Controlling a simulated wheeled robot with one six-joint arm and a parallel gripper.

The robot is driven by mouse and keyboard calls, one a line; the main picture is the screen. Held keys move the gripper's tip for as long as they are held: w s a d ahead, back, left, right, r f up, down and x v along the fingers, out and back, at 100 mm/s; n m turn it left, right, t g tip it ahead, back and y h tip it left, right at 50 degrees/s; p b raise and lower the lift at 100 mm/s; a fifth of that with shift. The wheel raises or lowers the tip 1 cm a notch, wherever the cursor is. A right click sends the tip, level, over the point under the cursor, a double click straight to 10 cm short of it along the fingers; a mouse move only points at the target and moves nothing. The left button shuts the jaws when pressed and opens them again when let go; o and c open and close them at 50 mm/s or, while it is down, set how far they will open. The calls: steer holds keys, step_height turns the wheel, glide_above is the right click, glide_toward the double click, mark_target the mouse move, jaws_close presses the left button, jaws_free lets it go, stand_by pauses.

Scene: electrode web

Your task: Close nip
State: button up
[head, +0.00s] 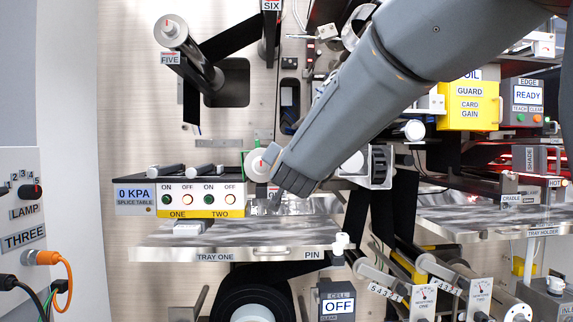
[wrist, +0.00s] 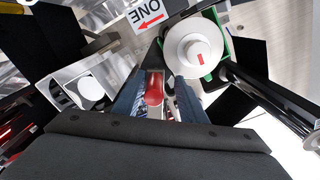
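My gripper (head: 283,180) is at the panel just right of the splice table's button box, beside a white roller end (head: 257,166) with a red mark. In the wrist view its two bluish fingers (wrist: 160,98) stand apart. A red handle (wrist: 153,88) lies between them, nearer the left finger, with a gap toward the right finger. I cannot tell if it touches either finger. The white roller (wrist: 195,50) with a green edge behind it is just beyond the right finger. A label with ONE and a red arrow (wrist: 147,14) is above. The handle is hidden by my gripper in the head view.
The button box (head: 201,197) and tray one (head: 235,238) lie left of and below my gripper. A white block (head: 188,227) rests on the tray. Black web strips and rollers surround the gripper. A yellow guard box (head: 469,105) is at the right.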

steer(key=shift+f, duration=0.1)
steer(key=s+b, duration=0.1)
steer(key=s, duration=0.7)
stand_by(0.5)
